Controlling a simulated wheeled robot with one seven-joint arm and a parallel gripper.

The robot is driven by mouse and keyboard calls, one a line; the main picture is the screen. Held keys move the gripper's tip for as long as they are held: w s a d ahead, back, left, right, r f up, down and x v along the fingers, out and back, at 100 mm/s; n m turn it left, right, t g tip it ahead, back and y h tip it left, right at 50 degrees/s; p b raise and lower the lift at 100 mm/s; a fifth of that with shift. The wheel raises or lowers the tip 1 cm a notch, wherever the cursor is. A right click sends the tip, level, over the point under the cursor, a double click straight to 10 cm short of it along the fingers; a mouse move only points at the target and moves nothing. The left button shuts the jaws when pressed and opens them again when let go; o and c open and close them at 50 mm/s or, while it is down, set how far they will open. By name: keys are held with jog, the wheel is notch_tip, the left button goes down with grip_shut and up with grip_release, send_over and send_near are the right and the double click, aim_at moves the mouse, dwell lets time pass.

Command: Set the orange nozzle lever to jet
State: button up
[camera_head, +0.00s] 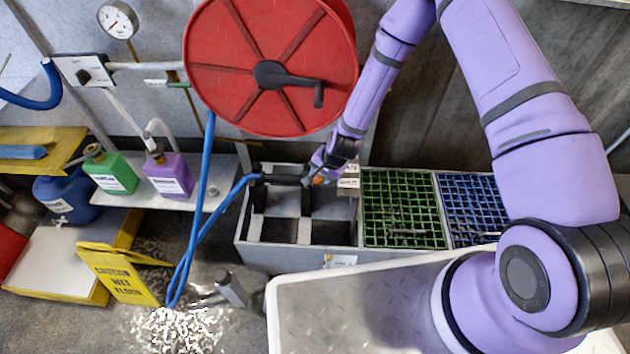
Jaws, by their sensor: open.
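A dark spray nozzle (284,180) lies across the left part of a grey bin frame, joined to the end of a blue hose (222,205). A small patch of orange, likely the nozzle lever (318,181), shows at its right end, just under my gripper. Its setting is too small to read. My gripper (318,174) is open and reaches down from the upper right, close beside the orange part. The fingers partly hide it, and I cannot tell whether they touch it.
A red hose reel (270,65) with a black crank hangs above left of my gripper. Green (400,195) and blue (475,205) grates lie to the right. A white cart (330,310) stands in front. A yellow wet-floor sign (118,275) stands at lower left.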

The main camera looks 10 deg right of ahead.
aim_at(316, 180)
jog(key=shift+x, duration=2.9)
jog(key=shift+d, duration=0.1)
grip_shut()
